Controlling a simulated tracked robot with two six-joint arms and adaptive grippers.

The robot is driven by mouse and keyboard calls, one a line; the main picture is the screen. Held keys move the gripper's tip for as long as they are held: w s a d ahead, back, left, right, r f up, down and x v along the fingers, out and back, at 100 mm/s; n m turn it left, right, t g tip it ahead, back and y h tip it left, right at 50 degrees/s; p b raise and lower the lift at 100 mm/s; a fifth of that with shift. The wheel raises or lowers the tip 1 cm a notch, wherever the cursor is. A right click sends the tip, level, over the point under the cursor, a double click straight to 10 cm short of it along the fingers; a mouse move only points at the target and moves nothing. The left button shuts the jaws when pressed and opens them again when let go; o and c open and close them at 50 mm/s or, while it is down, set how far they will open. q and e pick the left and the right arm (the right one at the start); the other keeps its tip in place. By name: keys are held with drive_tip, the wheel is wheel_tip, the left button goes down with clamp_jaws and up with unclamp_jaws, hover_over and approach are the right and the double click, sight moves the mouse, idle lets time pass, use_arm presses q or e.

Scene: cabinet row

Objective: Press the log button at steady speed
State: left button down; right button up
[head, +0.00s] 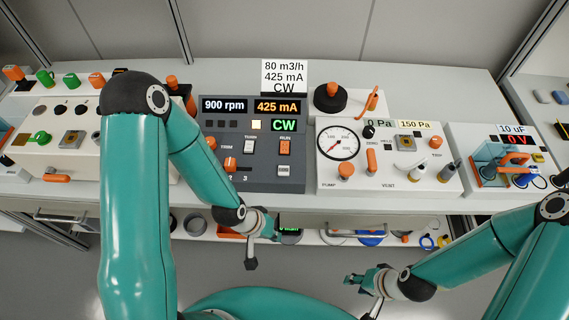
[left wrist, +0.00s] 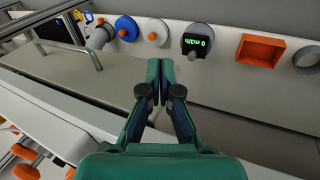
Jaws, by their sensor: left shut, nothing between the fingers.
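No button is readably marked as log, so I cannot tell which one it is. The dark grey motor panel (head: 262,180) in the head view has small dark square buttons (head: 220,124), a lit pale yellow square (head: 256,125), an orange rocker (head: 285,147) and a white switch (head: 284,171). Its displays (head: 249,106) show 900 rpm, 425 mA and CW. My left gripper (head: 276,237) is in front of the counter edge, below that panel and apart from it. In the left wrist view its fingertips (left wrist: 160,68) are together and empty. My right gripper (head: 353,280) is farther right, low over the floor; its fingers are unclear.
A white gauge panel (head: 430,180) and a meter box (head: 493,145) stand to the right, a cream box (head: 30,158) to the left. A lower shelf holds a meter with a green display (left wrist: 197,42), an orange tray (left wrist: 259,50) and rolls. Drawer handles (left wrist: 87,45) stick out.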

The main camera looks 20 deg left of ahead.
use_arm(q)
drive_tip(key=w+r+t+p, duration=0.25)
drive_tip(key=w+r, duration=0.35)
drive_tip(key=r, duration=0.4)
wheel_tip(320, 180, up, 14)
drive_tip(key=t, duration=0.3)
hover_over(282, 171)
drive_tip(key=shift+r+h, duration=0.2)
drive_tip(key=shift+h, duration=0.1)
use_arm(e)
wheel_tip(282, 171, up, 4)
drive_tip(key=shift+f, duration=0.1)
use_arm(q)
drive_tip(key=shift+f, duration=0.15)
use_arm(e)
drive_tip(key=shift+f, duration=0.1)
use_arm(q)
wheel_tip(282, 171, down, 7)
drive_tip(key=b, duration=0.8)
drive_tip(key=shift+a, duration=0.1)
drive_tip(key=shift+f+b, duration=0.65)
drive_tip(key=shift+f, duration=0.2)
use_arm(e)
wheel_tip(282, 171, down, 9)
use_arm(q)
drive_tip(key=shift+f, duration=0.35)
use_arm(e)
drive_tip(key=shift+f, duration=0.2)
